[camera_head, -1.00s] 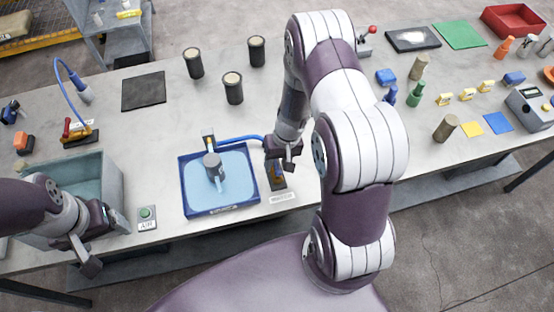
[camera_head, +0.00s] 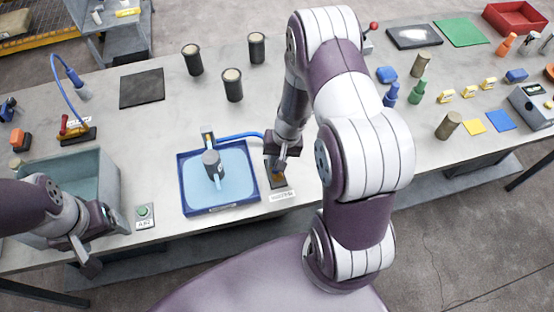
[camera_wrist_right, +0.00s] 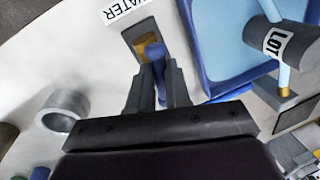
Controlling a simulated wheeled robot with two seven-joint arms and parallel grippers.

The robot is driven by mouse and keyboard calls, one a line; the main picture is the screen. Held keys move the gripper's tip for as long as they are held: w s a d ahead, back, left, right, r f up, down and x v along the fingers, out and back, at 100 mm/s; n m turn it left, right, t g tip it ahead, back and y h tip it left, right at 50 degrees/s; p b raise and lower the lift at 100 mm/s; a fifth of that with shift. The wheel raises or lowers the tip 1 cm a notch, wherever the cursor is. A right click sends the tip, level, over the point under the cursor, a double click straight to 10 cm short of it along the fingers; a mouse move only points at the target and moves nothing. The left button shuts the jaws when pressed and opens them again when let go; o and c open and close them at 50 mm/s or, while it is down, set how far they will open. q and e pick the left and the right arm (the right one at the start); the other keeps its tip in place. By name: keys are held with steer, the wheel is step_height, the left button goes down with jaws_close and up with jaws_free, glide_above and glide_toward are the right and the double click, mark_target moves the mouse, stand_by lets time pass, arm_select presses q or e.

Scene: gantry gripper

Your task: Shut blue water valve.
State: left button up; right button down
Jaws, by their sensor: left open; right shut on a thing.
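The blue water valve handle (camera_wrist_right: 155,62) stands on a small dark base with a brass-coloured part, beside a label reading WATER (camera_wrist_right: 124,8). My right gripper (camera_wrist_right: 160,85) is shut on this handle, with one finger on each side. In the head view my right gripper (camera_head: 278,166) is over the valve base (camera_head: 278,183) and hides most of the handle. A blue-rimmed basin (camera_head: 222,209) holds light-blue water. A light-blue stream (camera_wrist_right: 284,78) shows below the grey cylinder (camera_wrist_right: 280,45) over it. My left gripper (camera_head: 88,258) is open and empty, beside the grey bin.
A blue hose (camera_head: 238,136) runs from the basin's back towards the valve. The grey bin (camera_head: 112,190) and a green AIR button (camera_head: 143,212) stand left. Dark cups (camera_head: 232,90) stand behind.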

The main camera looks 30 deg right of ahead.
steer(key=m+b, duration=0.1)
steer(key=m, duration=0.2)
steer(key=shift+a+m+t+b, duration=0.1)
steer(key=shift+m+t+b, duration=0.2)
steer(key=shift+m, duration=0.1)
steer(key=m, duration=0.2)
steer(key=shift+w+m+h, duration=0.1)
steer(key=shift+m+h, duration=0.2)
steer(key=shift+h, duration=0.1)
steer(key=shift+a+r+m, duration=0.1)
steer(key=shift+m, duration=0.9)
steer(key=m+h, duration=0.1)
steer(key=m, duration=0.2)
steer(key=shift+w+r+t, duration=0.1)
steer(key=shift+w+t, duration=0.05)
steer(key=shift+t, duration=0.15)
steer(key=shift+w+a+m+h+p, duration=0.1)
steer(key=shift+m+h+p, duration=0.15)
steer(key=shift+m, duration=0.75)
steer(key=shift+w+m+h+p, duration=0.15)
steer(key=shift+m+p, duration=0.2)
steer(key=shift+m, duration=0.65)
steer(key=shift+s, duration=0.1)
steer(key=c, duration=1.1)
jaws_free()
steer(key=shift+s, duration=0.1)
